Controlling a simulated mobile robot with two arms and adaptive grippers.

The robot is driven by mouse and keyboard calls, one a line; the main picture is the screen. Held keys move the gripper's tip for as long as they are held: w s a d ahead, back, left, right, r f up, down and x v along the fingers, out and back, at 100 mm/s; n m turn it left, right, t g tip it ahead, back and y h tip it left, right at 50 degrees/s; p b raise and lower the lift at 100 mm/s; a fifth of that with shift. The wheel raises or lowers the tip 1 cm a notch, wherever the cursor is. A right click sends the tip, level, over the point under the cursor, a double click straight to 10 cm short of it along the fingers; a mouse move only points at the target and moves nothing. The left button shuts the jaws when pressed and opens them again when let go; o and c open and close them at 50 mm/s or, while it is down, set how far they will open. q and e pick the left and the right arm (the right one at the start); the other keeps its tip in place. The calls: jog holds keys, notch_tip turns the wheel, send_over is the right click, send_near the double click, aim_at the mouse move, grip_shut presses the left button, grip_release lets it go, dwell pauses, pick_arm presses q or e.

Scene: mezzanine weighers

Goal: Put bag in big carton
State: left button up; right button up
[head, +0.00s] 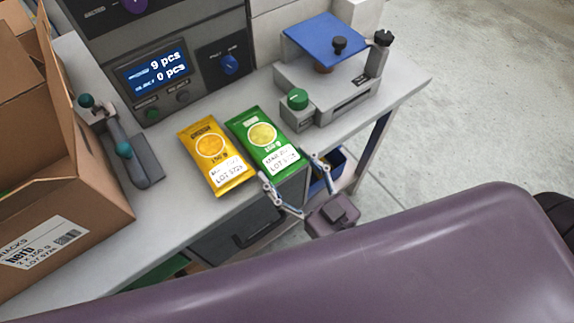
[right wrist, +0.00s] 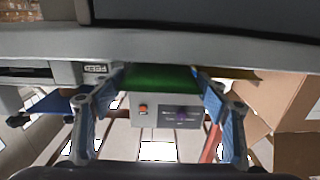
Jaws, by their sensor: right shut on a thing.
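A green bag (head: 263,140) with a lemon-yellow disc and a white lot label lies near the front edge of the grey bench. A yellow bag (head: 216,156) lies beside it on the left. My right gripper (head: 290,168) is at the green bag's near end, its fingers shut on the bag's two sides. In the right wrist view, the green bag (right wrist: 160,78) spans the gap between the fingertips (right wrist: 159,75). The big brown carton (head: 95,190) stands open at the left, labelled herb; its inside is mostly hidden. My left gripper is out of view.
A weigher with a lit display (head: 158,69) stands behind the bags. A sealer-like tool (head: 133,150) lies between carton and bags. A scale with a blue plate (head: 325,40) stands right. A blue bin (head: 326,172) sits below the bench (head: 180,208).

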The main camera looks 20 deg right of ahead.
jog(key=o, duration=1.2)
jog(key=shift+f, duration=0.1)
jog(key=shift+o, duration=0.2)
jog(key=shift+r, duration=0.2)
jog(key=shift+s+d+f, duration=0.1)
jog(key=shift+s+f, duration=0.05)
jog(key=shift+s, duration=0.15)
jog(key=b+v, duration=0.1)
jog(key=v, duration=1)
jog(key=shift+s, duration=0.2)
